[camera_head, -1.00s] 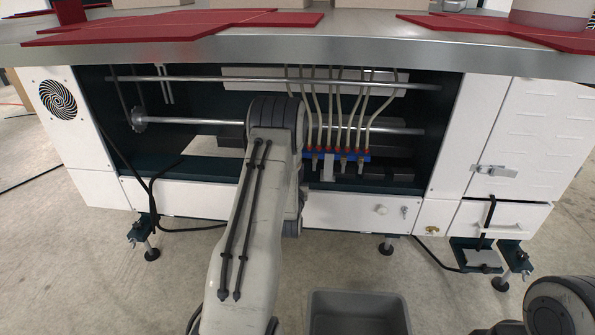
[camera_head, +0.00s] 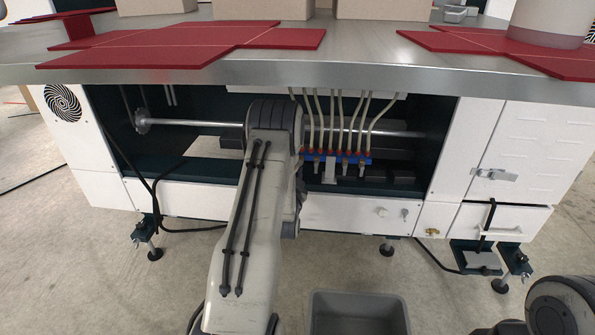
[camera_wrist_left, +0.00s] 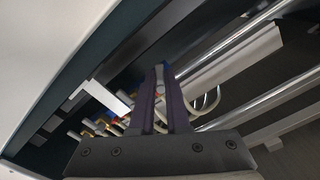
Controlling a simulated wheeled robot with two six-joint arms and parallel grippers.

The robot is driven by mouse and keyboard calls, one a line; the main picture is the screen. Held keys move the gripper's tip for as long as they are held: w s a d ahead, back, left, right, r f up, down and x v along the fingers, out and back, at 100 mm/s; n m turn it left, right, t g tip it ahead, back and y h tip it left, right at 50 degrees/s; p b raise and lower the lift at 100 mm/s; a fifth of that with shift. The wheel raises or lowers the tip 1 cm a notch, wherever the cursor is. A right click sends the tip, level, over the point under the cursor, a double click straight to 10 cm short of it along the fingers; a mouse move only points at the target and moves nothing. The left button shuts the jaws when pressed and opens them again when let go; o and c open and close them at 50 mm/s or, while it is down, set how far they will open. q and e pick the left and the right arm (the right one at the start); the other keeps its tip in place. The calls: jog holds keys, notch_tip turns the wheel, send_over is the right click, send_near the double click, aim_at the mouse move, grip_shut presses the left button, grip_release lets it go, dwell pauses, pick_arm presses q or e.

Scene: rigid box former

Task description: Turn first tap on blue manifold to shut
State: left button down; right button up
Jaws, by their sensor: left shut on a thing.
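The blue manifold (camera_head: 368,160) sits inside the open dark bay under the table, with red collars, pale hoses above and metal taps below. Its left end is hidden behind my left arm in the head view. In the left wrist view, part of the manifold row (camera_wrist_left: 92,127) shows left of the fingers. My left gripper (camera_wrist_left: 160,72) has its purple fingers close together at the manifold. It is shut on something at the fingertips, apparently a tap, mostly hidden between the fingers. I cannot tell the tap's angle. My right gripper is not in view.
A metal rod (camera_head: 200,123) crosses the bay, and pale hoses (camera_head: 365,113) hang in front of it. The steel tabletop edge (camera_head: 300,78) overhangs the bay. A white front panel (camera_head: 345,212) lies below. A grey bin (camera_head: 358,299) stands in front.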

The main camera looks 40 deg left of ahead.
pick_arm(q)
jog(key=m, duration=0.2)
jog(key=m+p, duration=0.1)
jog(key=m, duration=0.2)
jog(key=shift+s+a+r+m, duration=0.2)
jog(key=shift+a+r+m, duration=0.1)
jog(key=shift+r, duration=0.05)
jog(key=m, duration=0.2)
jog(key=m+p, duration=0.1)
jog(key=m, duration=0.2)
jog(key=shift+s+r+m+p, duration=0.1)
jog(key=shift+r+m+p, duration=0.2)
jog(key=shift+r+p, duration=0.1)
jog(key=shift+a, duration=0.1)
jog(key=c, duration=0.9)
grip_release()
jog(key=p+v, duration=0.3)
jog(key=v, duration=0.7)
jog(key=shift+s, duration=0.2)
